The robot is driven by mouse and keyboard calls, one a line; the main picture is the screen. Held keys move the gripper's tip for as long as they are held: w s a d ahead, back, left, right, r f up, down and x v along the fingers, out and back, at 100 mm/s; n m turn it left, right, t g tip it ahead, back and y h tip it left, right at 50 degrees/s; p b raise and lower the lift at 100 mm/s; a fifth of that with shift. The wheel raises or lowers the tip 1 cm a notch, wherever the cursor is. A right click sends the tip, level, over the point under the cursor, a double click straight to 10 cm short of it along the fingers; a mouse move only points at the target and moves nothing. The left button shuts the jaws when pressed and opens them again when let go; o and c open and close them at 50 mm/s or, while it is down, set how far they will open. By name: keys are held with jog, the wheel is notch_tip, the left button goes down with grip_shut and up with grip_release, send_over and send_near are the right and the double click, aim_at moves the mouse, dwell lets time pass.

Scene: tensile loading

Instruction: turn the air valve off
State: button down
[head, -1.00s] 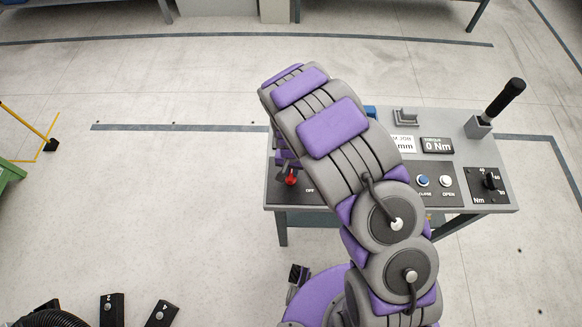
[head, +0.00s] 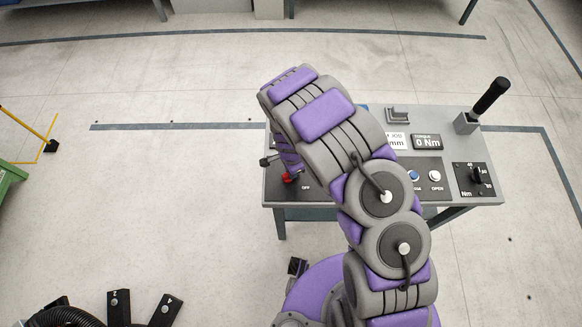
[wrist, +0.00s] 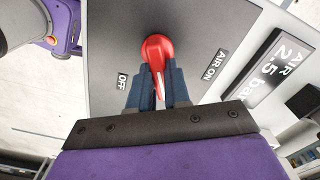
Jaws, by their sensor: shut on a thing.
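The air valve's red handle (wrist: 157,52) stands on a dark grey plate, between an OFF label (wrist: 122,82) on the left and an AIR ON label (wrist: 215,64) on the right in the wrist view. Its tapered end points down the picture, between the two labels. My gripper (wrist: 157,78) is shut on the handle, with one dark finger on each side of it. In the head view, only a little of the red handle (head: 288,178) shows below my gripper, which my arm mostly hides. The OFF label also shows there (head: 305,187).
A display (wrist: 284,72) beside the valve reads AIR 2.5 bar. My arm covers the console's middle.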

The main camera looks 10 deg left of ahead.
jog(key=m, duration=0.3)
jog(key=m+p, duration=0.1)
jog(key=m, duration=0.1)
jog(key=shift+s+r+m, duration=0.1)
jog(key=shift+s+m, duration=0.15)
jog(key=shift+m, duration=0.05)
dwell(0.4)
jog(key=c, duration=1.1)
grip_release()
jog(key=shift+d+r, duration=0.1)
jog(key=shift+r, duration=0.35)
jog(key=r+p, duration=0.1)
jog(key=r, duration=1.5)
jog(key=shift+a+p, duration=0.2)
jog(key=shift+p, duration=0.15)
jog(key=shift+r, duration=0.1)
